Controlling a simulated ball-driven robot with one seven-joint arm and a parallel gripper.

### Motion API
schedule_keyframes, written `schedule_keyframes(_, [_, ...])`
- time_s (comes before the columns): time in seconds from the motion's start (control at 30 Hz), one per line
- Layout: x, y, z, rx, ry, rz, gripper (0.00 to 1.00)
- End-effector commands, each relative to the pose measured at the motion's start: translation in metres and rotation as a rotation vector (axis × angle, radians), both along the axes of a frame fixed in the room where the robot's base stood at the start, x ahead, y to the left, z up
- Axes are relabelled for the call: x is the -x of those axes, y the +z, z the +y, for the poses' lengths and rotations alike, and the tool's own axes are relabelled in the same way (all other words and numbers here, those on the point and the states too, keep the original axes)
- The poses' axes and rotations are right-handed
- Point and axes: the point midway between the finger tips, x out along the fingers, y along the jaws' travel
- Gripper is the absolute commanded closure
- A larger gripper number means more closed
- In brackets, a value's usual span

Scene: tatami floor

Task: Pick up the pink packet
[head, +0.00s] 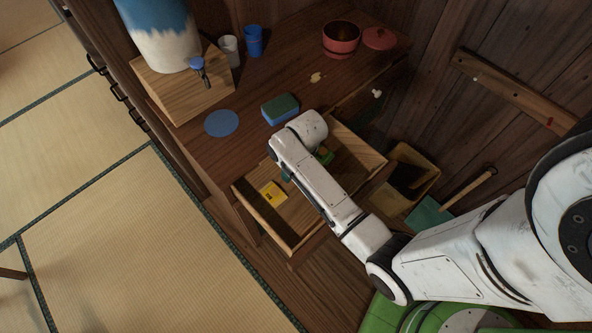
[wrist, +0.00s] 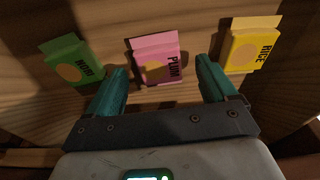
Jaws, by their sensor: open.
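The pink packet (wrist: 157,58), marked PLUM, lies in the open wooden drawer (head: 349,146) and shows in the wrist view. My gripper (wrist: 163,78) is open, with one teal finger on each side of the pink packet's lower part in that view. I cannot tell how far above the packet the fingers are. In the head view my arm hides the pink packet and most of the gripper.
A green packet (wrist: 72,60) lies left of the pink one and a yellow packet (wrist: 252,45) marked RICE lies right, also in the head view (head: 272,194). The drawer walls are close around. A sponge (head: 280,109) sits on the cabinet top above.

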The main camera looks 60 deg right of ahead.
Motion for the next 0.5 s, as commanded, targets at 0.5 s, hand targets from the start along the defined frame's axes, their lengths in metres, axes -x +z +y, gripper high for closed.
schedule_keyframes(0.5, [-0.0011,-0.0127,-0.0005,0.000,-0.001,0.000,0.27])
